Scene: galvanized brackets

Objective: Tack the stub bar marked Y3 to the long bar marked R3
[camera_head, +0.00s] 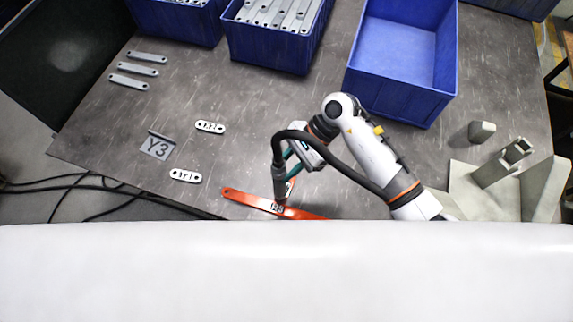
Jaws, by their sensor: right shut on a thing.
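A long orange bar (245,199) lies near the front of the grey table, with a small dark-on-light marking on it that is too small to read surely. A short orange piece (291,186) shows at its middle, partly hidden by the tool. My right gripper (294,158) is shut on a torch-like tool (279,184) with a teal part and a black hose. The tool's tip points down at the orange bar near the marking; I cannot tell if it touches. A grey plate marked Y3 (158,146) lies to the left. My left gripper is not in view.
Two small pale oval plates (186,176) (210,127) lie left of centre. Several grey bars (137,69) lie at upper left. Blue bins (385,95) stand at the back, one holding grey bars. Grey blocks (493,173) stand at right. Table centre is clear.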

